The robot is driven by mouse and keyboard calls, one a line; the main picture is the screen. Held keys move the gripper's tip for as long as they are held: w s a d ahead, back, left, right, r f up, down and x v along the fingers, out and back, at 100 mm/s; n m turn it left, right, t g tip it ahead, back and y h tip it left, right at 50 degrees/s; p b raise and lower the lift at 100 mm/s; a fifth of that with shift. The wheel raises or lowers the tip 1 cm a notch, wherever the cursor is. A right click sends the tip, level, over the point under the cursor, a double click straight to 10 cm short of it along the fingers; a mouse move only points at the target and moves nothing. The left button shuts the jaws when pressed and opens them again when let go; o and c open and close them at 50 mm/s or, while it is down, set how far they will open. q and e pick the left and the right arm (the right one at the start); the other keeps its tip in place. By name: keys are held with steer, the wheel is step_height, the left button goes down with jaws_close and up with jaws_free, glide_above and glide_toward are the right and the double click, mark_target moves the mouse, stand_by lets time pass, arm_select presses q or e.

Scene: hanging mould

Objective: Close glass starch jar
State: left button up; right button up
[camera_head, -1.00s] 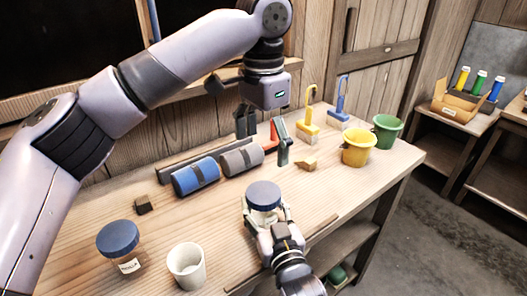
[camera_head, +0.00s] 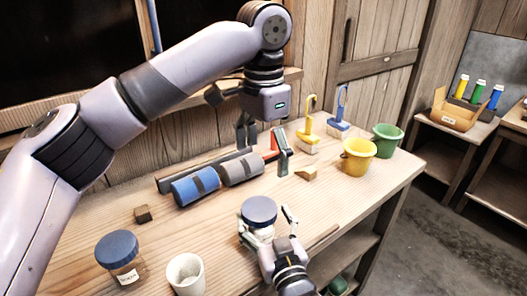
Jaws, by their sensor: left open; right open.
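A glass jar with a dark blue lid (camera_head: 259,210) and whitish contents stands near the table's front edge in the head view. The lid sits on top of the jar; I cannot tell whether it is fully seated. My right gripper (camera_head: 266,217) is open, its fingers spread on either side of the jar, and it hides the jar's lower part. Another glass jar (camera_head: 120,258) with a blue lid and a white label stands at the front left. My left gripper (camera_head: 246,137) is open and empty, above the back of the table.
A white cup (camera_head: 186,274) stands beside the left jar. Blue (camera_head: 195,187) and grey (camera_head: 241,169) rolls lie behind. A yellow bucket (camera_head: 358,155) and green bucket (camera_head: 386,140) stand at the right. A small dark block (camera_head: 142,214) is at the left.

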steer(key=v, duration=1.1)
steer(key=shift+s, duration=0.1)
